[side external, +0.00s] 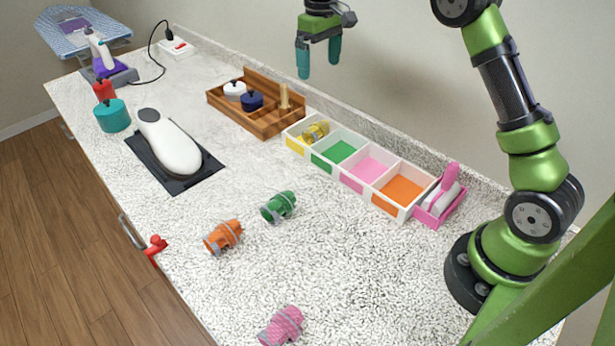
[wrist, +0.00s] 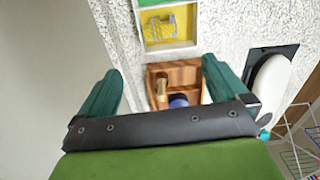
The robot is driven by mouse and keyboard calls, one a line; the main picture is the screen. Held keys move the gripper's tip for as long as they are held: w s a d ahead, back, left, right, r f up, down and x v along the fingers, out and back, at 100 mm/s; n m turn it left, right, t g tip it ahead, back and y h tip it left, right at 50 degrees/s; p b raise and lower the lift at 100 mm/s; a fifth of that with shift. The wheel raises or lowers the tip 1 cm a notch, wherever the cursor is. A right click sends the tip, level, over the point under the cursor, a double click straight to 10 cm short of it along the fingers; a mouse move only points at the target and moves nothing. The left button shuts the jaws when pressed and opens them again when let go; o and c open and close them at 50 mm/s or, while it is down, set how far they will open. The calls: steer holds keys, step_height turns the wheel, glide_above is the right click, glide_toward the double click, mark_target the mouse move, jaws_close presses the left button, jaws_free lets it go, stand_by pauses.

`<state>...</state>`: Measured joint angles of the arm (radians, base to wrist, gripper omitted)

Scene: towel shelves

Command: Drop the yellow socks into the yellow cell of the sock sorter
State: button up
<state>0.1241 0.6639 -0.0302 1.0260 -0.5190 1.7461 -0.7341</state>
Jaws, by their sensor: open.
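The yellow socks (side external: 316,131), a rolled bundle with a grey band, lie inside the yellow cell (side external: 294,142) at the far left end of the white sock sorter (side external: 330,165). In the wrist view the yellow socks (wrist: 163,25) also show in that cell, near the top of the picture. My gripper (side external: 318,62) is open and empty, raised in the air above the back of the counter, apart from the socks. Its two teal fingers (wrist: 160,85) are spread wide in the wrist view.
Green (side external: 278,206), orange (side external: 223,237) and pink (side external: 282,326) sock bundles lie on the counter. A wooden organizer (side external: 262,122) with jars stands beside the sorter. A white device (side external: 170,145) rests on a dark mat. A pink holder (side external: 440,205) stands at the sorter's right end.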

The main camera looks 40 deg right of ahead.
step_height(320, 180, up, 6)
stand_by(0.5)
steer(key=s+a+f+m+t+y, duration=0.1)
steer(key=s+a, duration=0.4)
steer(key=s, duration=0.9)
steer(key=s+a+f+m+t+y, duration=0.1)
steer(key=s+a+m+t, duration=0.2)
steer(key=s, duration=1.1)
steer(key=a+t, duration=0.2)
steer(key=t, duration=0.1)
steer(key=shift+s+a+m, duration=0.15)
steer(key=shift+a+m, duration=0.15)
